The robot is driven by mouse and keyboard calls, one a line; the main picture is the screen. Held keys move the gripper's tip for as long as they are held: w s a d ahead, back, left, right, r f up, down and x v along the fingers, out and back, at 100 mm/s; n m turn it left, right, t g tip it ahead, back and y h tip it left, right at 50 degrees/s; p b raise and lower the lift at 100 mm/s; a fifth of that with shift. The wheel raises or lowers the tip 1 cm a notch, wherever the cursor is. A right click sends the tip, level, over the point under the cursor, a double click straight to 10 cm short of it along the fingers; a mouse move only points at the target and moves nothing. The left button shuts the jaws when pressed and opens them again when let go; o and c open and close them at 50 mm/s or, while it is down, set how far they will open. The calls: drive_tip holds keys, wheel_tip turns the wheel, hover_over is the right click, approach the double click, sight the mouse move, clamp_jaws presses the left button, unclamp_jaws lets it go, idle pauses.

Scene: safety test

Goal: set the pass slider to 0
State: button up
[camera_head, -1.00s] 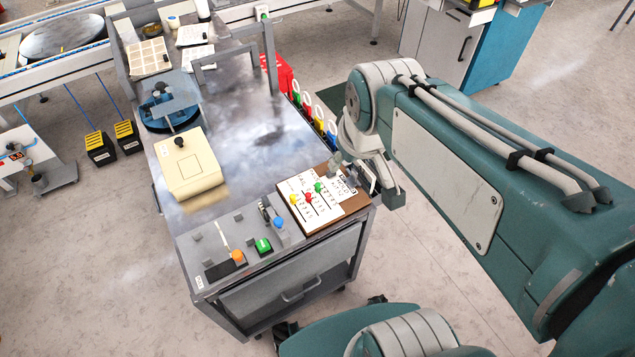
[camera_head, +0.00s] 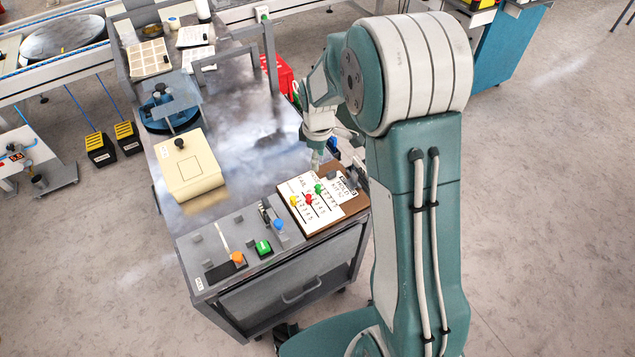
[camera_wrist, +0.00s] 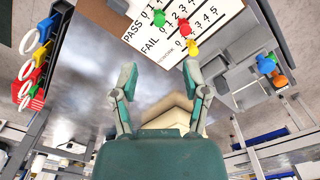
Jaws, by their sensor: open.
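The white slider board (camera_head: 325,211) lies on a brown base at the near right corner of the cart. Its printed rows, including PASS and FAIL, also show in the wrist view (camera_wrist: 222,12). The green knob (camera_head: 318,188) is on the PASS row (camera_wrist: 160,18); its exact number is hard to read. A red knob (camera_head: 308,198) and a yellow knob (camera_head: 294,199) sit on the other rows. My gripper (camera_head: 316,165) hangs just beyond the board's far edge. In the wrist view its fingers (camera_wrist: 159,75) are spread and empty, apart from the knobs.
On the cart's near edge stand a blue knob (camera_head: 278,223), a green button (camera_head: 263,247) and an orange knob (camera_head: 238,258). A cream box (camera_head: 190,175) and a blue round fixture (camera_head: 168,107) stand left. The cart's grey middle top is clear.

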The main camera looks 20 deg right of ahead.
sight(318, 185)
wheel_tip(318, 185, down, 12)
drive_tip(key=shift+w+r, duration=0.1)
drive_tip(key=shift+r, duration=0.1)
idle(0.4)
drive_tip(key=shift+c, duration=0.3)
